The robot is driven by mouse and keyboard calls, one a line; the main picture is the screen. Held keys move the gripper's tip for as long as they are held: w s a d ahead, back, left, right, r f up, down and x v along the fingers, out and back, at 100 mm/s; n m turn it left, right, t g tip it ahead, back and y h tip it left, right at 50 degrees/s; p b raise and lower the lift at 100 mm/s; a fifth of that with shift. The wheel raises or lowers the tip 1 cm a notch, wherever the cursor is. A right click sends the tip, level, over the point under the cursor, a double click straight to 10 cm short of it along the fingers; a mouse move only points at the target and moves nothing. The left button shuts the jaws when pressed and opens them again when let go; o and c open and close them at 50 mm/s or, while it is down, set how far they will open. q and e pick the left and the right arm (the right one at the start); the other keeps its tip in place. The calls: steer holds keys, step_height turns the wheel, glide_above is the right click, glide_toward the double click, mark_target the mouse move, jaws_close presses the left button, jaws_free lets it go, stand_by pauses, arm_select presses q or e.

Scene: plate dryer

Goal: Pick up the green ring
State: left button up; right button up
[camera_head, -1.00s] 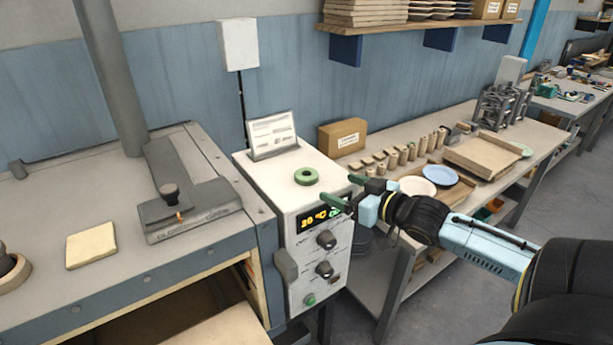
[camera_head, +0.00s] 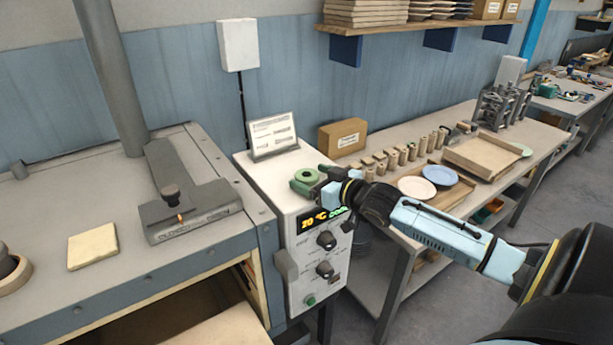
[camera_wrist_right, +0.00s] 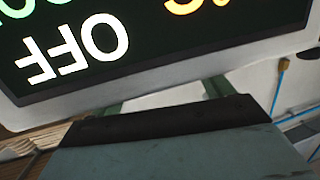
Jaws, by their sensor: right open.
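The green ring (camera_head: 305,175) lies on top of the white control box, near its front edge. My right gripper (camera_head: 313,180) comes in from the right at the ring, with its green fingers open and one on either side of it, as far as I can tell. The fingers and ring overlap in the head view, so I cannot tell whether they touch. The right wrist view shows the two open fingers (camera_wrist_right: 165,97) partly hidden behind the gripper body; the ring cannot be made out there. My left gripper is not in view.
The control box (camera_head: 275,190) carries a lit display (camera_head: 322,217), knobs and a sign stand (camera_head: 272,136) behind the ring. The dryer top (camera_head: 130,205) is to the left. A workbench (camera_head: 500,185) with plates, blocks and a cardboard box (camera_head: 342,138) is to the right.

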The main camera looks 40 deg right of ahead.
steer(key=shift+w, duration=0.45)
steer(key=shift+c, duration=0.3)
steer(key=c, duration=1)
